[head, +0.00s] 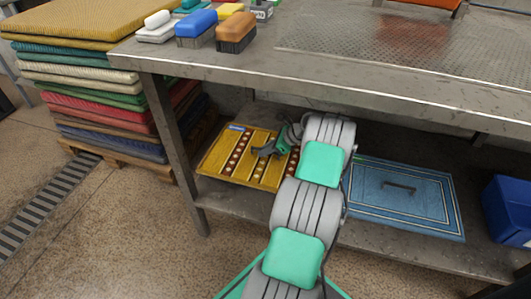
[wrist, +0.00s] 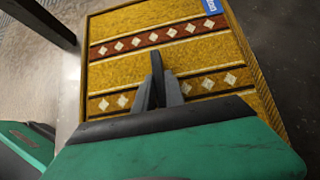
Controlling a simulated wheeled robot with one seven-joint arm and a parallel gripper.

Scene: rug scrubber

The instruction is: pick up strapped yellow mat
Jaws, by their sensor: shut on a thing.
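The strapped yellow mat (head: 217,157) lies on the lower shelf of the metal table in the head view. It has dark red bands with pale diamonds, dark lines across it and a blue tag at one corner. In the wrist view the mat (wrist: 130,72) fills the middle. My gripper (head: 265,152) reaches under the tabletop and is over the mat. In the wrist view my gripper (wrist: 160,72) has its fingers close together on the mat's middle, shut on it. The exact place of the grip is hidden between the fingers.
A blue mat with a dark handle (head: 398,187) lies right on the shelf, near a blue bin (head: 508,208). The tabletop (head: 235,68) overhangs, with brushes (head: 196,28) on it. A table leg (head: 172,140) stands left. A mat stack (head: 85,75) stands farther left.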

